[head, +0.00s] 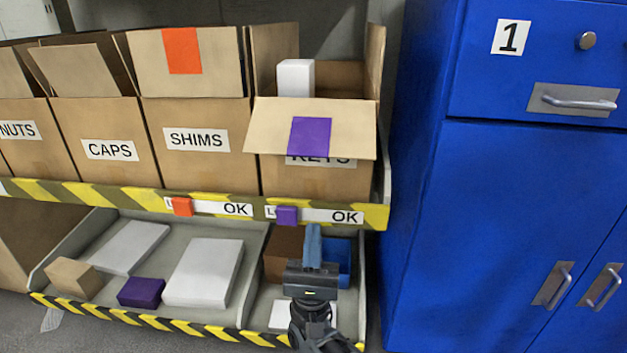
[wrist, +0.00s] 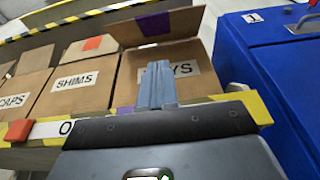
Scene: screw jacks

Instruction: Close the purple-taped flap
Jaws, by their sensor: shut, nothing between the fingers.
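The purple-taped flap (head: 270,133) is the front flap of the KEYS box (head: 350,180) on the upper shelf. In the head view it hangs outward and down over the box front, partly covering the KEYS label, and the box top is open. In the wrist view the flap (wrist: 184,24) shows its purple tape above the box front. My gripper (head: 313,232) is shut and empty, below the shelf edge and in front of the KEYS box. Its fingers (wrist: 155,80) stand before the box front in the wrist view, apart from the flap as far as I can see.
A white box (head: 296,77) sticks up inside the KEYS box. The SHIMS box (head: 195,165) with orange tape stands to its left. A striped shelf edge (head: 100,196) carries orange and purple tags. A blue cabinet (head: 480,220) stands close on the right. The lower tray holds several boxes.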

